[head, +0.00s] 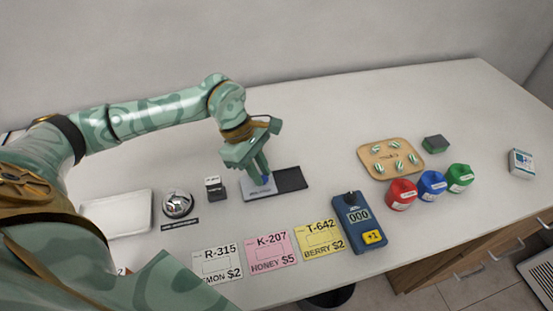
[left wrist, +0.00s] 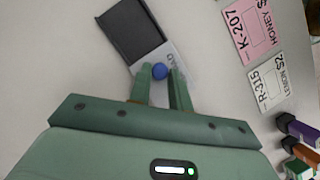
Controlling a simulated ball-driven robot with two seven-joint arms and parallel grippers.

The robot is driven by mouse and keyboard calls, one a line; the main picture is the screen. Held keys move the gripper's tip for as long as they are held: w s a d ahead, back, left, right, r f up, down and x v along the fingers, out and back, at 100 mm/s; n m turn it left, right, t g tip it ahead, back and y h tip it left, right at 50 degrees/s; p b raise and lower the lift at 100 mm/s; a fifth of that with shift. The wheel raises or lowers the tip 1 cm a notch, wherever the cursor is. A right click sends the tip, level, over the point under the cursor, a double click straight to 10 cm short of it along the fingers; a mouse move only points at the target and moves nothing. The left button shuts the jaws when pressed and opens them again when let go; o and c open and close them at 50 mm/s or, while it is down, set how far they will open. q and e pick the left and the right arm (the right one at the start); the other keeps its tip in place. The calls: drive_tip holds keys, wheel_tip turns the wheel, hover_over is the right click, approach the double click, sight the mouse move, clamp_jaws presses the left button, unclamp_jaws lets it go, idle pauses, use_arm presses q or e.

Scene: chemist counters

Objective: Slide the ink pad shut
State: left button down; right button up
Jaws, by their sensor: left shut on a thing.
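The ink pad (head: 291,179) lies on the counter in the middle of the head view. Its dark pad is exposed on the right. Its grey sliding lid (head: 257,194) sits to the left, with printed lettering and a blue knob (left wrist: 160,71). In the left wrist view the dark pad (left wrist: 134,28) shows at the top, beyond the lid. My left gripper (head: 266,181) reaches down over the lid and is shut on the blue knob. The fingers hide part of the lid. My right gripper is in neither view.
A black-topped stamp (head: 215,187), a bell (head: 177,203) and a white tray (head: 118,213) stand left. Price cards (head: 271,253) and a blue counter device (head: 359,225) lie in front. Coloured pots (head: 431,186) and a wooden board (head: 390,157) are right. The counter behind the pad is clear.

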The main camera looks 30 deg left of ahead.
use_arm(q)
drive_tip(key=shift+a, duration=0.1)
drive_tip(key=c, duration=1.3)
unclamp_jaws()
drive_tip(key=shift+s+a, duration=0.1)
drive_tip(key=shift+s, duration=0.1)
drive_tip(key=shift+r, duration=0.2)
drive_tip(key=p+v, duration=0.2)
drive_tip(key=v, duration=1.4)
